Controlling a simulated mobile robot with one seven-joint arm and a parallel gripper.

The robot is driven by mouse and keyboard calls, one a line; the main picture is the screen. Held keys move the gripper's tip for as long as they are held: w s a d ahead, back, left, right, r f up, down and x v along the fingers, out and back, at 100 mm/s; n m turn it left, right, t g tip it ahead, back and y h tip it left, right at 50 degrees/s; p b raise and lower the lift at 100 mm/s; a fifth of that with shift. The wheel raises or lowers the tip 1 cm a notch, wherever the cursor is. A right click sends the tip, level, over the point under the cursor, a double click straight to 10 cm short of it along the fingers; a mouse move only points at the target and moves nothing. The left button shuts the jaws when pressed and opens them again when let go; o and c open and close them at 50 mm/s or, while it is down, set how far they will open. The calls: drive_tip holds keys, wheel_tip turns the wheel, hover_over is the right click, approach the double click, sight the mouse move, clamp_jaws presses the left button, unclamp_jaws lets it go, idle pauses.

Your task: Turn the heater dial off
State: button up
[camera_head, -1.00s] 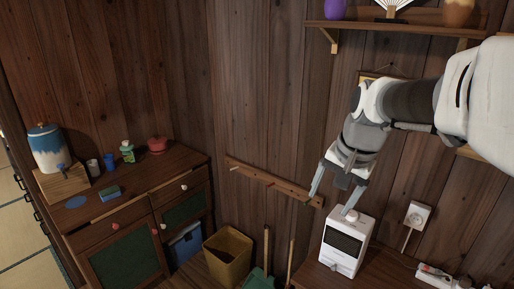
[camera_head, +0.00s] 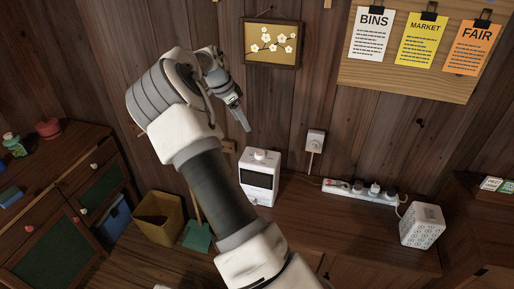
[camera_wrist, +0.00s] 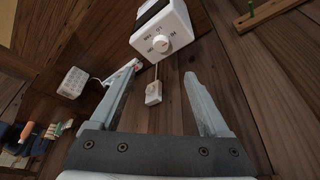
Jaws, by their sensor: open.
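The white heater (camera_head: 257,182) stands on a dark wooden counter against the wall, with a dark front panel. Its dial (camera_head: 259,155) is on the top face. In the wrist view, the heater (camera_wrist: 180,18) is upside-down-looking at the top, and the round white dial (camera_wrist: 161,43) shows with small labels around it that are too small to read surely. My gripper (camera_head: 243,125) is above and slightly left of the heater in the head view, apart from it. In the wrist view my gripper (camera_wrist: 160,74) is open and empty, its fingers spread below the dial and not touching it.
A wall outlet (camera_head: 315,140) with a cord is right of the heater. A power strip (camera_head: 360,190) and a white perforated box (camera_head: 421,226) lie further right. A framed picture (camera_head: 272,43) hangs above. A yellow bin (camera_head: 158,216) stands at left.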

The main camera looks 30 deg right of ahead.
sight(259, 153)
drive_tip(key=p+x, duration=0.2)
drive_tip(key=x, duration=1.5)
drive_tip(key=shift+w+d+f+p, duration=0.15)
drive_tip(key=shift+d+f+p, duration=0.05)
drive_tip(key=shift+f+p, duration=0.15)
clamp_jaws()
